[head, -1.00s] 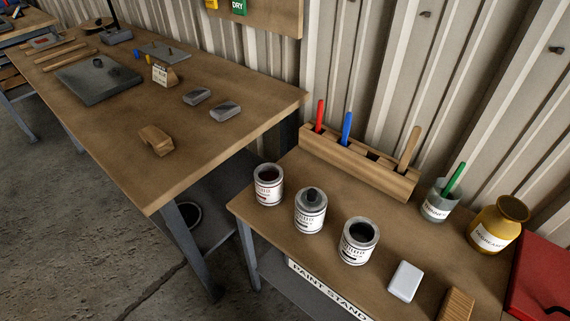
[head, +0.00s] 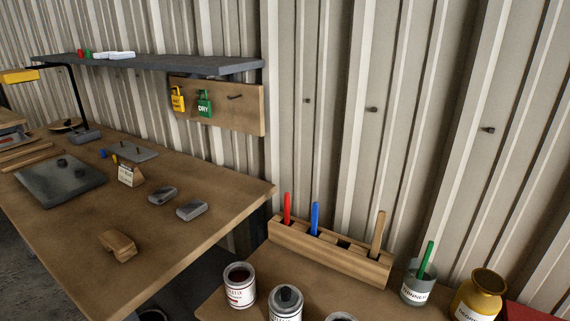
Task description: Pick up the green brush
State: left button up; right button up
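The green brush (head: 426,258) stands tilted in the grey thinner jar (head: 413,290) on the paint stand, with its green handle sticking up above the rim. Its lower end is hidden inside the jar. Neither of my grippers shows in the head view.
A wooden rack (head: 331,255) left of the jar holds a red-handled brush (head: 287,208), a blue-handled one (head: 315,217) and a plain wooden one (head: 378,234). A yellow jar (head: 478,296) stands close on the right. Paint cans (head: 239,286) stand in front. A corrugated wall rises behind.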

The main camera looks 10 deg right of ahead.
aim_at(430, 244)
jog(key=l+z, duration=0.4)
jog(key=i+l+z, duration=0.1)
jog(key=l+z, duration=0.35)
jog(key=l, duration=0.1)
